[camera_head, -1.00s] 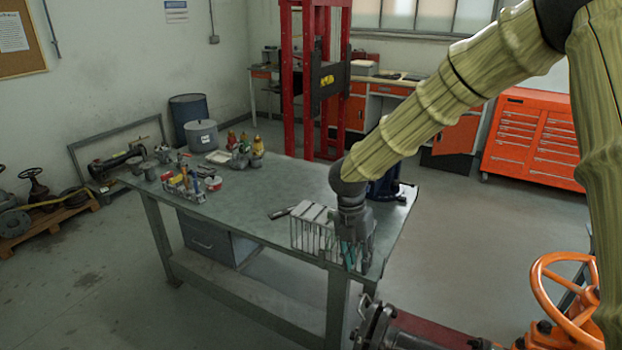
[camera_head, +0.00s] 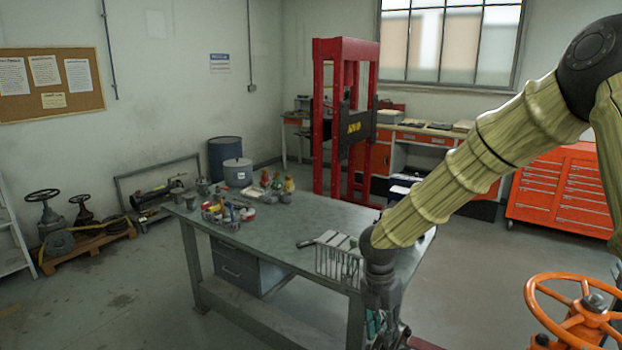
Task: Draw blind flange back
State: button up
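My gripper (camera_head: 384,325) hangs at the bottom of the view, pointing down, just in front of the table's near right corner. Its fingers are partly cut off by the lower edge, so I cannot tell whether they are open or shut, or whether they hold anything. The blind flange cannot be made out now; the area below my gripper is out of view. A small strip of red pipe (camera_head: 425,344) shows just right of my gripper. The orange handwheel (camera_head: 580,312) of the valve stands at the lower right, apart from my gripper.
The grey steel workbench (camera_head: 290,235) holds a wire rack (camera_head: 338,258) near my gripper and a tool caddy (camera_head: 228,213) farther left. A red press frame (camera_head: 345,120) and an orange tool cabinet (camera_head: 560,190) stand behind.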

jog(key=s+a+f+m+y+b, duration=0.1)
jog(key=s+f+m+y, duration=0.1)
jog(key=s+f+m, duration=0.8)
jog(key=s+a+f+m+y, duration=0.1)
jog(key=s+a+f+m, duration=0.15)
jog(key=s+f, duration=0.75)
jog(key=s+d+f+m+h, duration=0.1)
jog(key=s+d+f+m, duration=0.3)
jog(key=s+f+m, duration=0.3)
jog(key=s+d+f+m+t+b, duration=0.1)
jog(key=s+d+f+m, duration=0.4)
jog(key=s+f+m, duration=0.2)
jog(key=shift+s+d+f+m+h, duration=0.3)
jog(key=shift+s+m+h, duration=0.1)
jog(key=shift+s+m, duration=0.7)
